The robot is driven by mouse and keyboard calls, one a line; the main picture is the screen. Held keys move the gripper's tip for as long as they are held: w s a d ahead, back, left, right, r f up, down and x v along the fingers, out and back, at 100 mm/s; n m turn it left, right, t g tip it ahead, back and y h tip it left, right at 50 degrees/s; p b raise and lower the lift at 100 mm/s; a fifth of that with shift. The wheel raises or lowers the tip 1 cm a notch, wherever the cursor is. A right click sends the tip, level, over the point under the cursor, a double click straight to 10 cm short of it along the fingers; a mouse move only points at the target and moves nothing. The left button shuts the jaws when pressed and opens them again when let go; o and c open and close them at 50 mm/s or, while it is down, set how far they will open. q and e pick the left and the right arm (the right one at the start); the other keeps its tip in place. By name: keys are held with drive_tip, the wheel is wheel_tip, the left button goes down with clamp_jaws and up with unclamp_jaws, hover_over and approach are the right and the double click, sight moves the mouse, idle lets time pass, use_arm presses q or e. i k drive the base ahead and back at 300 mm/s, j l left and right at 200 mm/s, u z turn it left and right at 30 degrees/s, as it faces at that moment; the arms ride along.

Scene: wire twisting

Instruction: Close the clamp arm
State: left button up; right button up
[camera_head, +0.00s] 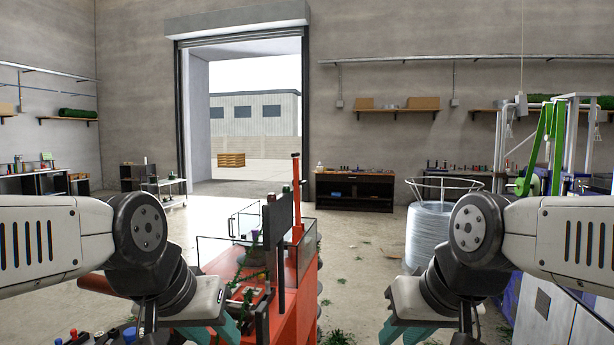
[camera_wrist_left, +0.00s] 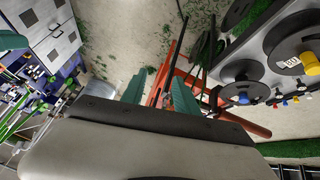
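An orange-red machine (camera_head: 299,288) stands in the middle of the head view. An upright orange-red arm (camera_head: 297,200) rises from it, beside dark upright plates (camera_head: 276,245); it looks like the raised clamp arm, though I cannot tell for certain. My left gripper (camera_head: 212,333) is low, left of the machine, apart from the upright arm. Its two teal fingers are spread with nothing between them in the left wrist view (camera_wrist_left: 158,92). My right gripper (camera_head: 405,333) is low, right of the machine; its teal fingers look apart and empty, partly cut off by the frame.
A large wire coil (camera_head: 446,235) stands on the floor at the right, with a green and white machine (camera_head: 550,150) beyond it. Knobs and reels (camera_wrist_left: 285,55) show at the right in the left wrist view. Open floor (camera_head: 360,265) lies between machine and coil.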

sight(295, 169)
drive_tip(key=i+l+u, duration=0.4)
drive_tip(key=i+l, duration=0.7)
drive_tip(key=l, duration=0.1)
